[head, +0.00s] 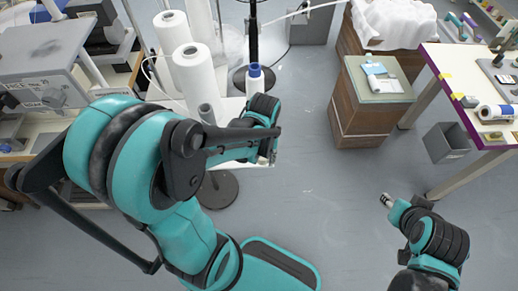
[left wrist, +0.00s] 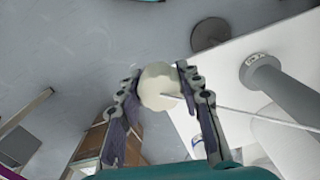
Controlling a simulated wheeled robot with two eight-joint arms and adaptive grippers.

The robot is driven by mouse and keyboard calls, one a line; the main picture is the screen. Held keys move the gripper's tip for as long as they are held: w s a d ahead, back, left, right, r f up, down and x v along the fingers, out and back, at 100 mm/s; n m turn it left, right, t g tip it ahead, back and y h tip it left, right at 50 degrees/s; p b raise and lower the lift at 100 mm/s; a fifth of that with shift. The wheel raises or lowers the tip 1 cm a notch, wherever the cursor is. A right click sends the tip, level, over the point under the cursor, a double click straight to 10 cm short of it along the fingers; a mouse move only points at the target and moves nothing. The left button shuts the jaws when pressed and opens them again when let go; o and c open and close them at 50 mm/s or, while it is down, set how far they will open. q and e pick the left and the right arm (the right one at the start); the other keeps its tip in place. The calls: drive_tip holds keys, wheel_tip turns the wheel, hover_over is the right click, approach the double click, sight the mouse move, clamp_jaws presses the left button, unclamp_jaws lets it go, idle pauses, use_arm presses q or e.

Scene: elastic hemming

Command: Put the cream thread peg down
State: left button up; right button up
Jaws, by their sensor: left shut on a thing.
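The cream thread peg (left wrist: 158,86) shows in the left wrist view as a rounded, pale piece between the two fingers. My left gripper (left wrist: 160,95) is shut on it, with a finger on each side. In the head view my left gripper (head: 272,145) is at the right edge of a white stand board (head: 179,104). The peg cannot be made out there behind the gripper and arm. In the left wrist view the peg appears over the floor, just left of the white board (left wrist: 225,75). My right gripper (head: 388,201) is low at the right, over the floor, and its fingers are too small to read.
Large white thread cones (head: 196,80) and a grey peg (head: 207,114) stand on the board by my left arm. A dark pole (head: 252,35) rises behind. A wooden cabinet (head: 360,115), a grey bin (head: 446,143) and a table are at the right. The middle floor is clear.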

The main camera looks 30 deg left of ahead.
use_arm(q)
drive_tip(key=w+a+f+b, duration=0.1)
drive_tip(key=w+a+f, duration=0.1)
drive_tip(key=w+a, duration=0.1)
drive_tip(key=w+a+f+b, duration=0.2)
drive_tip(key=w+a+f, duration=0.1)
drive_tip(key=shift+w+a+f, duration=0.2)
drive_tip(key=shift+a+f, duration=0.1)
drive_tip(key=shift+f+b, duration=0.9)
drive_tip(key=shift+f, duration=1.05)
drive_tip(key=shift+f, duration=0.1)
drive_tip(key=o, duration=1.3)
